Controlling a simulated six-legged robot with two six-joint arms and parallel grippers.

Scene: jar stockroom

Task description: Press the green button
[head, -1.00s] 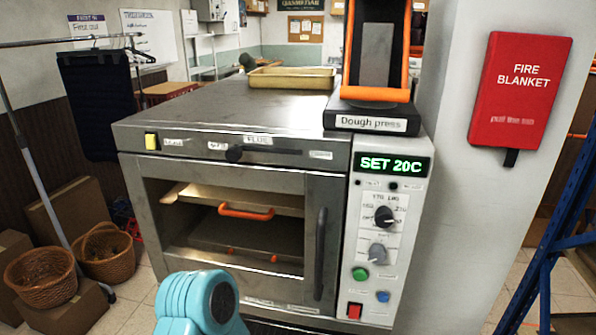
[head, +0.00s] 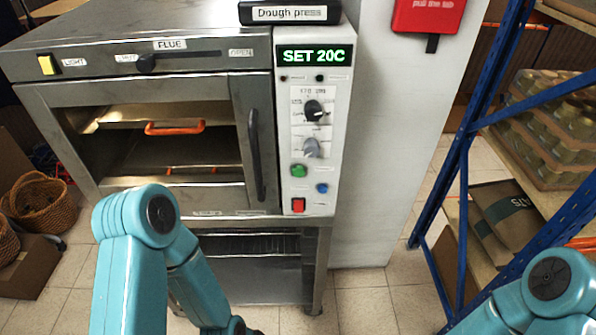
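The green button (head: 299,171) is a small round knob on the light control panel (head: 309,140) at the right of a steel oven. My teal arms show at the lower left and lower right. Neither gripper's fingers are in view, and nothing covers the green button.
The oven (head: 150,195) stands on an open stand with a rack below. A white pillar (head: 380,150) is right of the panel. A blue shelf frame (head: 462,150) with jars (head: 560,120) stands at the right. Baskets (head: 42,203) are at the left. Tiled floor shows between oven and shelf.

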